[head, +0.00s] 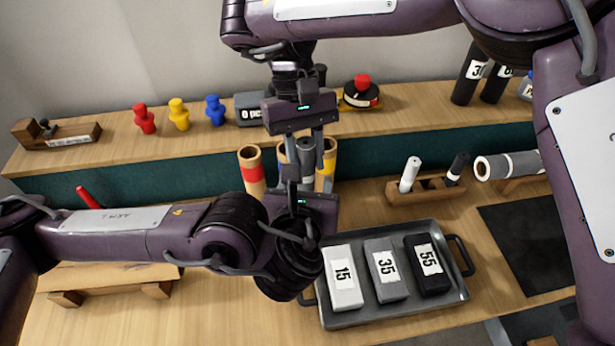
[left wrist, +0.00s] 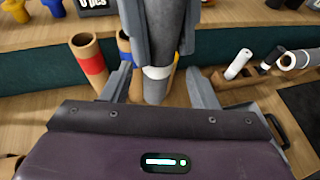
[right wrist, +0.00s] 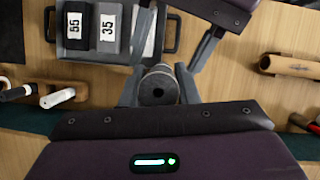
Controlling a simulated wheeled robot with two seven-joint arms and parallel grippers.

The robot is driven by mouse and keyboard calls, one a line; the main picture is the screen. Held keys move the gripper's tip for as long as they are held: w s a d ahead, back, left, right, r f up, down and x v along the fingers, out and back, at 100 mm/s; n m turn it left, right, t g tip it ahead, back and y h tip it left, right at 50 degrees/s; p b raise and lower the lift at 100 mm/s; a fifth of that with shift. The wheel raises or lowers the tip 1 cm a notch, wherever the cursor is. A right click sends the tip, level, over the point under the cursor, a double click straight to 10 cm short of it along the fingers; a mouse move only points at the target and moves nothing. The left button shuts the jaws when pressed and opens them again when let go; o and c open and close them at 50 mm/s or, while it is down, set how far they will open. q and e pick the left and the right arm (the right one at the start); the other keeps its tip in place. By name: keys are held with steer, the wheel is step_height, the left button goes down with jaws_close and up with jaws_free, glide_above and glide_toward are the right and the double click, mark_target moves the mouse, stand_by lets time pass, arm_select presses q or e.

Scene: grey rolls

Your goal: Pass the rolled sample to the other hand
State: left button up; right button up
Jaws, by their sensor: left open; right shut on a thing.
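The rolled sample is a grey roll (head: 305,150) with a white band, held roughly upright between my two grippers. My right gripper (head: 301,140) comes from above and is shut on its upper part; the roll's round end (right wrist: 159,90) shows between those fingers in the right wrist view. My left gripper (head: 306,176) comes from below and is open. In the left wrist view its fingers stand on both sides of the roll's lower part (left wrist: 158,85), with gaps visible beside it. The lower end is hidden in the head view.
Cardboard tubes, one with a red band (head: 251,168) and one with yellow (head: 327,165), stand close behind the grippers. A grey tray (head: 395,312) holds swatches 15, 35 and 55. A pen stand (head: 427,191) and another grey roll (head: 508,165) lie right. A shelf (head: 190,135) runs behind.

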arm_select(q)
steer(key=shift+x, duration=1.3)
steer(key=c, duration=0.9)
steer(key=shift+c, duration=0.8)
arm_select(e)
steer(key=o, duration=1)
